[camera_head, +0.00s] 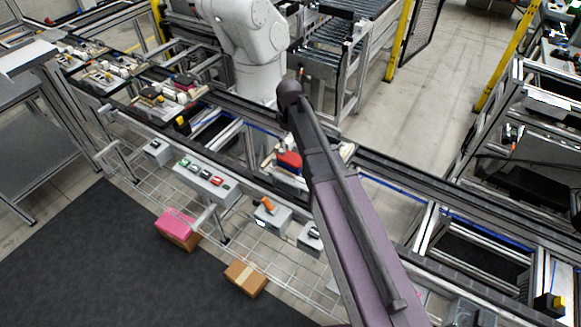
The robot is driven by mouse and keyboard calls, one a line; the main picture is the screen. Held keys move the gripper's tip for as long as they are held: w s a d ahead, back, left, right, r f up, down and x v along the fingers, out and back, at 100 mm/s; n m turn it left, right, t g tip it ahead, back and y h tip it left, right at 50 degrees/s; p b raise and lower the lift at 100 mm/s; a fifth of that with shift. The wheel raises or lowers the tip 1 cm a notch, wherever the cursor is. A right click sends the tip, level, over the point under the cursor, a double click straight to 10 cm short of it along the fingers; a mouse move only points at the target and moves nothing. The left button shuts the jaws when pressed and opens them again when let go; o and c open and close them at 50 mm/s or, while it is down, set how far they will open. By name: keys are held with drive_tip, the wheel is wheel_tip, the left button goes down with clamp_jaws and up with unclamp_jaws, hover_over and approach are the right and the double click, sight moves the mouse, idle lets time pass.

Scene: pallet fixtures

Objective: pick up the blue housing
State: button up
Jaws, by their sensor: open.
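A small red part (291,157) with a bit of blue (283,167) under it sits on a pallet fixture (286,179) on the conveyor, in the middle of the view. The blue may belong to the blue housing, but it is too small to be sure. My arm crosses the view from the lower right and covers the right side of this fixture. My gripper does not show; my arm's far end is a dark rounded joint just above and beyond the fixture.
The conveyor (400,172) runs from upper left to lower right. More loaded pallets (165,97) stand at the left. A white robot arm (252,45) stands behind the conveyor. A grey button box (205,183) and cardboard boxes (246,279) are in front. Dark mat (90,270) is clear.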

sight(290, 157)
drive_tip(key=shift+f+b, duration=2.65)
drive_tip(key=shift+f, duration=0.3)
drive_tip(key=shift+f, duration=0.1)
drive_tip(key=shift+w+d+f+b, duration=0.1)
drive_tip(key=shift+f+b, duration=1.2)
drive_tip(key=shift+w+f+b, duration=0.1)
drive_tip(key=shift+f+b, duration=1.15)
drive_tip(key=shift+b, duration=0.05)
drive_tip(key=c, duration=1.1)
drive_tip(key=shift+r, duration=0.25)
wheel_tip(290, 157, up, 10)
drive_tip(key=p, duration=1)
drive_tip(key=shift+f, duration=0.2)
